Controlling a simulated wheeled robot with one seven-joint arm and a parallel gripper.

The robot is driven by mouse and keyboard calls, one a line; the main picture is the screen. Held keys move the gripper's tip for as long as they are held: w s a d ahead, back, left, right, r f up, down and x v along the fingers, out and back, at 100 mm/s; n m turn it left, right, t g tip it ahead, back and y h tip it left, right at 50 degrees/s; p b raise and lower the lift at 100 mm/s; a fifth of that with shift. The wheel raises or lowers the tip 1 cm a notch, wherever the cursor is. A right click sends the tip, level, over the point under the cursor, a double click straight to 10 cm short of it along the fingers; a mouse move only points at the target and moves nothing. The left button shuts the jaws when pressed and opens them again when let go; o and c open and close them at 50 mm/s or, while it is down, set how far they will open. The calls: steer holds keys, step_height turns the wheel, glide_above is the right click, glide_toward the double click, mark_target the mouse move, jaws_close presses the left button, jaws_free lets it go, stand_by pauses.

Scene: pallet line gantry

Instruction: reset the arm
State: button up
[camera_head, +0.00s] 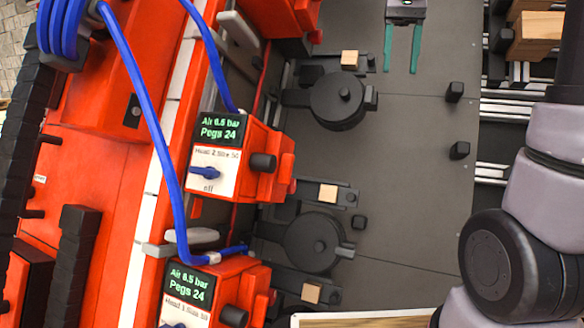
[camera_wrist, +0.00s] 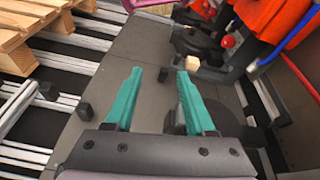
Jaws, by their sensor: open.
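My gripper (camera_head: 402,52) is open and empty at the top of the head view, with its two teal fingers apart above the dark grey plate (camera_head: 425,150). In the wrist view my gripper (camera_wrist: 160,76) also shows open, with only bare plate between the fingertips. A small wooden block (camera_wrist: 192,63) lies just beyond the right fingertip in that view, apart from it. My arm comes in along the right side of the head view; the links between it and the gripper are out of frame.
Orange machine heads with displays (camera_head: 219,128) and blue hoses (camera_head: 145,95) stand at left. Wooden blocks (camera_head: 350,58) (camera_head: 328,193) (camera_head: 311,292) sit beside round black fixtures (camera_head: 337,101). Black posts (camera_head: 454,92) stick up from the plate. A wooden pallet (camera_wrist: 45,22) stands on rollers. The mid-plate is clear.

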steer(key=s+d+f+m+t+y, duration=0.1)
steer(key=s+f+t, duration=0.7)
steer(key=s, duration=0.3)
steer(key=shift+s+d+f+t, duration=0.15)
steer(key=shift+s+f+t, duration=0.25)
steer(key=shift+f, duration=0.25)
